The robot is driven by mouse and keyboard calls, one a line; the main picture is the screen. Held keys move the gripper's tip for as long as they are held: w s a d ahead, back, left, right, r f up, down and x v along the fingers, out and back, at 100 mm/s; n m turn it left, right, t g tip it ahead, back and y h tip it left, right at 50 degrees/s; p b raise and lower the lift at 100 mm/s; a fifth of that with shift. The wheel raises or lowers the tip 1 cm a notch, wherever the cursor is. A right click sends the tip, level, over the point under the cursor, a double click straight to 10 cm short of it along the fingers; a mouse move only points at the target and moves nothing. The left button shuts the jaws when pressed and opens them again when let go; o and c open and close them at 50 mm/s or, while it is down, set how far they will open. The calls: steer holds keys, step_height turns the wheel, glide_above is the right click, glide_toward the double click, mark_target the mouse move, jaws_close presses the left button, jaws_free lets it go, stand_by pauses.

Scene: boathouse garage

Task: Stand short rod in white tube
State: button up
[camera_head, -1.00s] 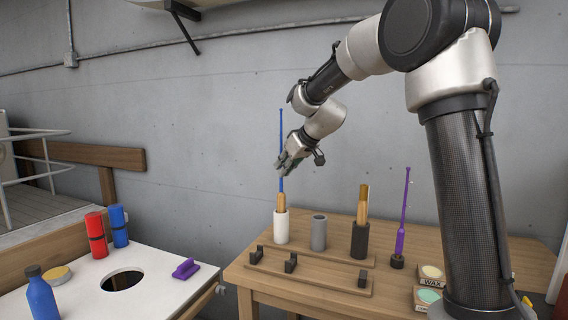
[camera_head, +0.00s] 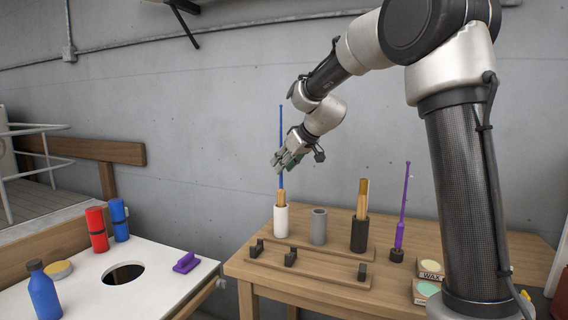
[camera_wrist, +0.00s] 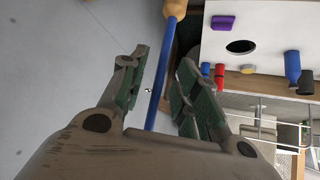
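A blue rod (camera_head: 281,140) with a cork handle (camera_head: 281,199) stands upright with its lower end in the white tube (camera_head: 281,222) at the left of the wooden table's rear rack. My gripper (camera_head: 282,164) is at the blue shaft, above the cork handle. In the wrist view the blue rod (camera_wrist: 157,90) passes between the fingers (camera_wrist: 162,85), which stand apart with gaps on both sides of it. The cork handle (camera_wrist: 175,8) shows at the top there. The rod's bottom is hidden inside the tube.
A grey tube (camera_head: 319,226) looks empty. A black tube (camera_head: 359,233) holds a cork-coloured piece. A purple rod (camera_head: 403,210) stands in a small black holder. A low bracket rail (camera_head: 318,272) lies in front. The white table (camera_head: 155,285) at left has bottles and a hole.

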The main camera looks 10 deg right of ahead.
steer(key=v, duration=1.2)
steer(key=s+d+f+m+g+h, duration=0.1)
steer(key=s+d+f+m, duration=0.1)
steer(key=s, duration=0.9)
steer(key=s+d+f+m+g+h, duration=0.1)
steer(key=s+d+f, duration=0.4)
steer(key=s, duration=0.7)
steer(key=s+d+f+m+g+h, duration=0.1)
steer(key=s+f, duration=0.5)
steer(key=s, duration=0.6)
steer(key=shift+s+d+f+m+g+h, duration=0.25)
steer(key=shift+d+m+h, duration=0.45)
steer(key=shift+d, duration=0.45)
